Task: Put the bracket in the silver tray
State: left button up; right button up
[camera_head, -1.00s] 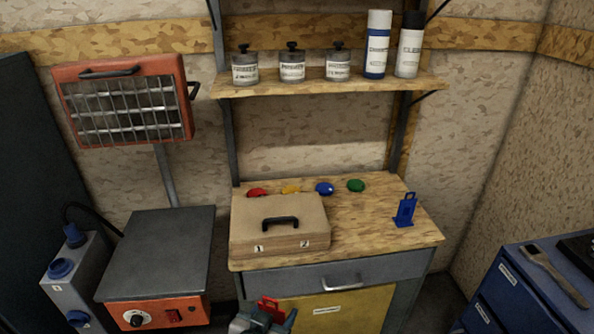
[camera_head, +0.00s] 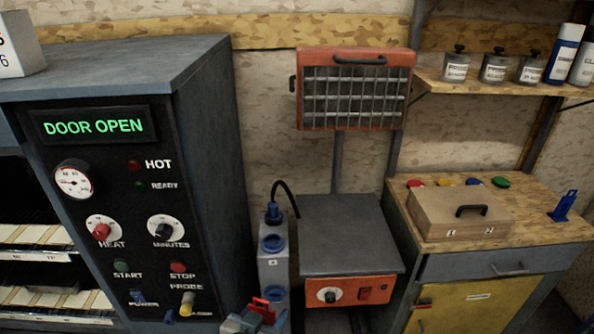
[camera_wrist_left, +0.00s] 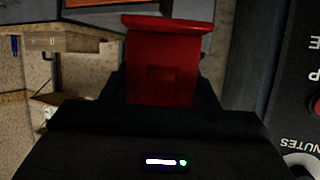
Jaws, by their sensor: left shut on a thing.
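My left gripper (camera_head: 254,319) is at the bottom of the head view, in front of the oven's right side. It is shut on a red bracket (camera_head: 264,308), whose top stands up above the fingers. In the left wrist view the red bracket (camera_wrist_left: 163,70) is upright between the dark fingers, with a wider lip at its top; its lower part is hidden by the gripper. I cannot make out a silver tray in either view. My right gripper is not in view.
An oven (camera_head: 135,190) reading DOOR OPEN stands left, with racks of pale boards (camera_head: 40,235). Right of it are a blue-knobbed box (camera_head: 272,265), a hot plate (camera_head: 347,235) and a wooden bench with a brown case (camera_head: 430,215) and blue bracket-like piece (camera_head: 563,207). A red heater (camera_head: 355,90) hangs behind.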

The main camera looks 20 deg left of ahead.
aim_at(62, 269)
jog(key=k+j, duration=0.1)
jog(key=j, duration=0.4)
jog(key=k+j+u, duration=0.1)
jog(key=j, duration=0.35)
jog(key=k+j, duration=0.15)
jog(key=j, duration=0.35)
jog(key=k+j+u, duration=0.1)
jog(key=j, duration=0.85)
jog(key=i+j, duration=0.15)
jog(key=j, duration=0.2)
jog(key=i+j, duration=0.2)
jog(key=j, duration=0.15)
